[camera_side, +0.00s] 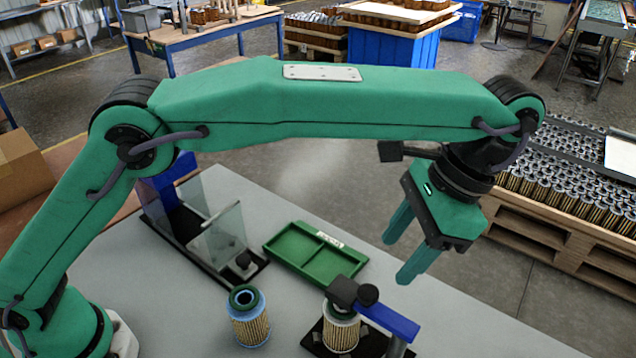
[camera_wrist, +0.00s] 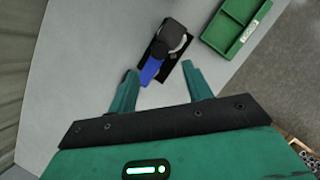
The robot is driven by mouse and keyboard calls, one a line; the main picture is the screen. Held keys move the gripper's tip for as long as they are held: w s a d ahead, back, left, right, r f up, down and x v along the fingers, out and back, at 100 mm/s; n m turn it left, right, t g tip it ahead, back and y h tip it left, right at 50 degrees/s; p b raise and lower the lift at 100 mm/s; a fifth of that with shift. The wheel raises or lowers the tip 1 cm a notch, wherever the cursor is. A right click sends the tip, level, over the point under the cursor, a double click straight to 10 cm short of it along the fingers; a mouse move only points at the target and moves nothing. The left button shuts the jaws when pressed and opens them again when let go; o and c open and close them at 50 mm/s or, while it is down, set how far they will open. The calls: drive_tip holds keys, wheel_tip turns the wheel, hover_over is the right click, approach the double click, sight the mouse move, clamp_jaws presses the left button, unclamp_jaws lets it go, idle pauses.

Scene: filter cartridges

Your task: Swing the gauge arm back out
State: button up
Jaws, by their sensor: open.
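The gauge arm (camera_side: 393,320) is a blue bar with a black head and knob. It reaches over the top of a pleated cartridge (camera_side: 341,334) that stands upright on a black base plate (camera_side: 372,343). In the wrist view the blue bar (camera_wrist: 151,71) shows between my fingertips, with the black head beyond them over the cartridge's pale rim (camera_wrist: 181,43). My gripper (camera_side: 397,260) is open and empty, above the gauge arm and apart from it in the side view. The gripper's fingers also show in the wrist view (camera_wrist: 159,70). The head partly hides the cartridge's top.
A second cartridge (camera_side: 248,318) with blue ends stands left of the gauge. A green divided tray (camera_side: 277,246) lies behind. A fixture with clear panels (camera_side: 218,240) stands at the back left. The grey table (camera_side: 480,325) is clear to the right.

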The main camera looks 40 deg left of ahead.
sight(369, 291)
drive_tip(key=shift+f, duration=0.1)
drive_tip(key=shift+x, duration=3.75)
clamp_jaws()
